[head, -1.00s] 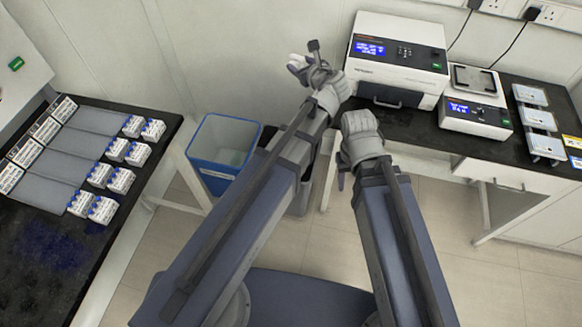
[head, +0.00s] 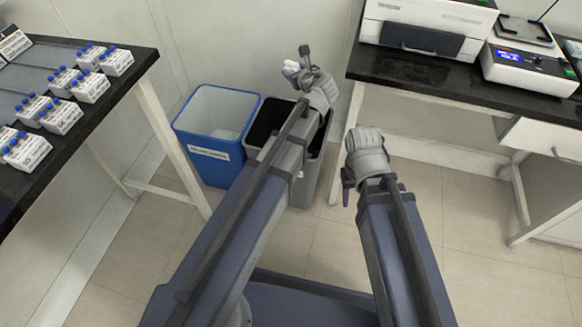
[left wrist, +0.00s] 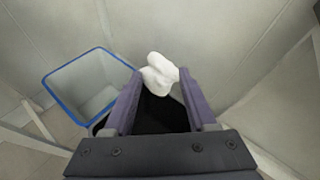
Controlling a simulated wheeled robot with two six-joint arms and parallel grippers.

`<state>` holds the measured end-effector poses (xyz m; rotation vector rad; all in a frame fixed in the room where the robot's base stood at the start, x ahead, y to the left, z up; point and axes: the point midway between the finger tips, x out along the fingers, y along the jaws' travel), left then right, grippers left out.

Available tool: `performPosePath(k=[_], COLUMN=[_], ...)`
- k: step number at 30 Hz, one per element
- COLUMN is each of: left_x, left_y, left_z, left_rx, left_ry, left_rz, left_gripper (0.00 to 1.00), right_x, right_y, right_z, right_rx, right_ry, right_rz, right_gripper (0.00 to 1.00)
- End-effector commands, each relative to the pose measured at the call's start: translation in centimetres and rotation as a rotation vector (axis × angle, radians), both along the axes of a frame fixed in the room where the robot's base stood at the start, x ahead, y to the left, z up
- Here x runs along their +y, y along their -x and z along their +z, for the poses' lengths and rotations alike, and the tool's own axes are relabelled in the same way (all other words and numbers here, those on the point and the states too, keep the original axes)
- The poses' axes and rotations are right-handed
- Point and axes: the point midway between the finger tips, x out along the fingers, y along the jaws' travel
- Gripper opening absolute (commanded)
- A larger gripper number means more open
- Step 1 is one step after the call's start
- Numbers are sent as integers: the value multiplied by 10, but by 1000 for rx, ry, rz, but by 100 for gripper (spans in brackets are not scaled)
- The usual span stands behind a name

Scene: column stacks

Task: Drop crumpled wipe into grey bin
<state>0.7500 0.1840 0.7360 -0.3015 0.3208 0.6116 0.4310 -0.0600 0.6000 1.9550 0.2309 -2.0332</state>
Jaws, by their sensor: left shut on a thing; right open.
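My left gripper (left wrist: 160,95) is shut on a crumpled white wipe (left wrist: 158,74), which sits between its fingertips in the left wrist view. In the head view the wipe (head: 291,68) shows as a small white lump at the tip of my left gripper (head: 303,72). The grey bin (head: 308,180) with a black inside stands on the floor, and my left arm crosses in front of it. The gripper appears over the bin's dark opening in the left wrist view. My right gripper (head: 350,170) is open and empty, to the right of the grey bin.
A blue-rimmed bin (head: 198,150) with a label stands against the left side of the grey bin. Another bench (head: 440,82) with instruments is at right.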

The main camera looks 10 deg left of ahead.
Motion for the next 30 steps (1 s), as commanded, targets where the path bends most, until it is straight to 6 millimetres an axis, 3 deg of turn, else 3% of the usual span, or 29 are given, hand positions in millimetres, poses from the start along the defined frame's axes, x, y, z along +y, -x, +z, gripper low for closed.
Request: performPosePath(k=[1, 6, 12, 19, 30], left_x=[4, 13, 23, 30, 31], left_y=[-3, -10, -17, -21, -22], left_z=[-34, -86, -135, -162, -167], left_rx=[0, 0, -2, -3, -3], left_ry=[0, -1, 0, -1, -1], left_rz=[0, -1, -3, -4, -5], left_gripper=[6, 6, 6, 6, 6], right_x=[0, 0, 0, 0, 0], right_y=[0, 0, 0, -1, -1], right_z=[-34, -86, -135, -163, -168], right_rx=[0, -1, -2, -2, -2], right_ry=[0, 1, 0, 1, 1], right_rz=[0, 1, 2, 3, 2], right_gripper=[50, 50, 50, 50, 50])
